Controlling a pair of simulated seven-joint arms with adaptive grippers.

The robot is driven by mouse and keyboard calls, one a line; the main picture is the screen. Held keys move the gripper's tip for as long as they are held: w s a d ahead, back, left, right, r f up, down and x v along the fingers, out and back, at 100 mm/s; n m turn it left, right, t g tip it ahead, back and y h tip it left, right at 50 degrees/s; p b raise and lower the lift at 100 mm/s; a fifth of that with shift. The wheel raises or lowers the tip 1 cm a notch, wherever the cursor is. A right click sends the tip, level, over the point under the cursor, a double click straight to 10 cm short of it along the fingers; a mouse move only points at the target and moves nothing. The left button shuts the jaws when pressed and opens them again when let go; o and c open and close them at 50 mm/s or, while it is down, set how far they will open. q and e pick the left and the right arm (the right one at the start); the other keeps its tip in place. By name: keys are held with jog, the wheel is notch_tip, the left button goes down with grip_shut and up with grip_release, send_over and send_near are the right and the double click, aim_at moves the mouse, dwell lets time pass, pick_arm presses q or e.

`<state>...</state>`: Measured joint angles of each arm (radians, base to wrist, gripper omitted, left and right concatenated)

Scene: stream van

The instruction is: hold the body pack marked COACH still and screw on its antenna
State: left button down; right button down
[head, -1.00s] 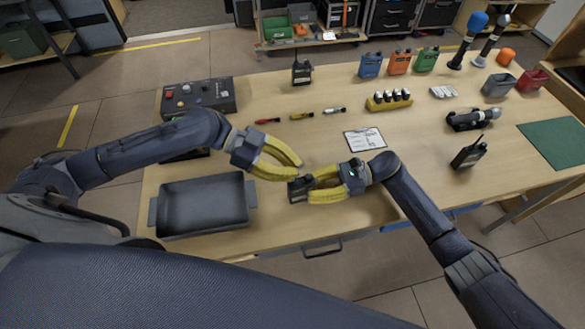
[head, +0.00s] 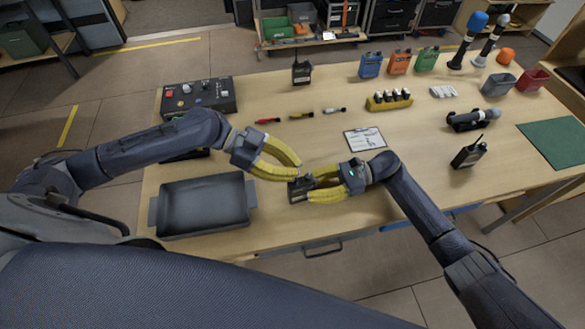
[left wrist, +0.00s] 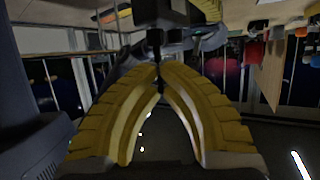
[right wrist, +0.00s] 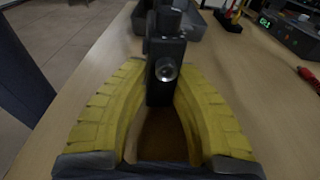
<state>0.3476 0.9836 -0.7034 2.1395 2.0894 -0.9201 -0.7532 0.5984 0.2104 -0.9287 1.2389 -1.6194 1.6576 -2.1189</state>
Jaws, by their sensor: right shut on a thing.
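A dark body pack (head: 297,193) is held upright just above or on the table, right of the grey tray. Its marking is not readable. My right gripper (head: 309,191) is shut on the pack from the right; the right wrist view shows the pack (right wrist: 164,85) between the yellow fingers. My left gripper (head: 299,170) is just above the pack, coming from the left. In the left wrist view its fingertips (left wrist: 159,72) close around a thin dark antenna (left wrist: 157,46) by the pack. Whether the antenna's thread sits in the pack is hidden.
A grey tray (head: 205,176) stands at the front left, a control box (head: 200,97) behind it. A clipboard (head: 365,139) lies right of the grippers. Other dark packs stand at the back (head: 302,73) and right (head: 469,155). Small coloured-tip rods (head: 301,115) lie mid-table.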

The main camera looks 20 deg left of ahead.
dwell(0.5)
pick_arm(q)
jog(key=shift+w+m+g, duration=0.15)
jog(key=shift+m+g, duration=0.55)
jog(key=shift+m+g+y, duration=0.3)
jog(key=shift+m+g, duration=1.1)
jog(key=shift+g, duration=0.2)
jog(key=shift+m+g, duration=0.7)
jog(key=shift+g, duration=0.1)
jog(key=shift+m+g+y, duration=0.9)
jog(key=shift+m+g, duration=0.3)
jog(key=c, duration=2.2)
grip_release()
